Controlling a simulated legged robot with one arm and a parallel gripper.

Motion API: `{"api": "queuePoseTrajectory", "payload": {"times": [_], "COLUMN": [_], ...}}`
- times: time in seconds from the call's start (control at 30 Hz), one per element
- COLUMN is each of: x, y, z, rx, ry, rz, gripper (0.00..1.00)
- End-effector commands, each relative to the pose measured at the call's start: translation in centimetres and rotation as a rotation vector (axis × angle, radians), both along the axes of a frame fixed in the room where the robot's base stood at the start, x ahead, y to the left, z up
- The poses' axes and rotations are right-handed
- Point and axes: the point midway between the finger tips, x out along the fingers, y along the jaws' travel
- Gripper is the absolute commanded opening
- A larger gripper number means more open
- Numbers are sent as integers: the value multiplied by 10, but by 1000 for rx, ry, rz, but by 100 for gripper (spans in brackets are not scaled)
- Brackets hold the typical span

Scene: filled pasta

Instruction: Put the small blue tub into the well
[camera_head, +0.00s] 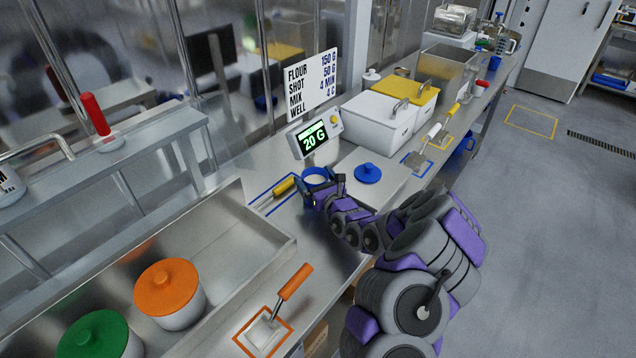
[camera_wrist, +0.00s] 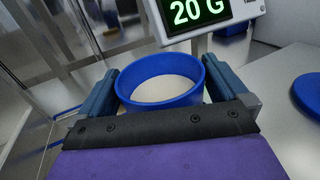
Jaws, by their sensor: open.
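The small blue tub (camera_head: 316,173) stands upright by the scale, uncovered, with pale contents. It shows large in the wrist view (camera_wrist: 160,104). My gripper (camera_wrist: 160,82) is open, with one finger on each side of the tub; I cannot tell whether either finger touches it. In the head view my gripper (camera_head: 318,184) is at the tub. A sunken steel basin (camera_head: 215,240) lies at the left of the counter, and may be the well.
The scale display (camera_head: 314,137) reads 20 G. A blue lid (camera_head: 368,173) lies right of the tub. Orange-lidded (camera_head: 168,290) and green-lidded (camera_head: 95,338) tubs stand in the basin. An orange-handled scraper (camera_head: 292,285) lies in front; white bins (camera_head: 378,125) stand behind.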

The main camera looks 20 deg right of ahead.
Motion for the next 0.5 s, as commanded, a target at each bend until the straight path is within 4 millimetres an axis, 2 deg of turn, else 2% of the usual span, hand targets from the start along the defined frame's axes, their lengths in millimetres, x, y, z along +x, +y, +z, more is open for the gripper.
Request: {"api": "queuePoseTrajectory", "payload": {"times": [0.17, 0.5], "x": [-13, -64], "y": [-4, -15], "z": [1, 2], "rx": [4, 4], "ry": [5, 3], "rz": [-3, -4], "gripper": [100, 100]}}
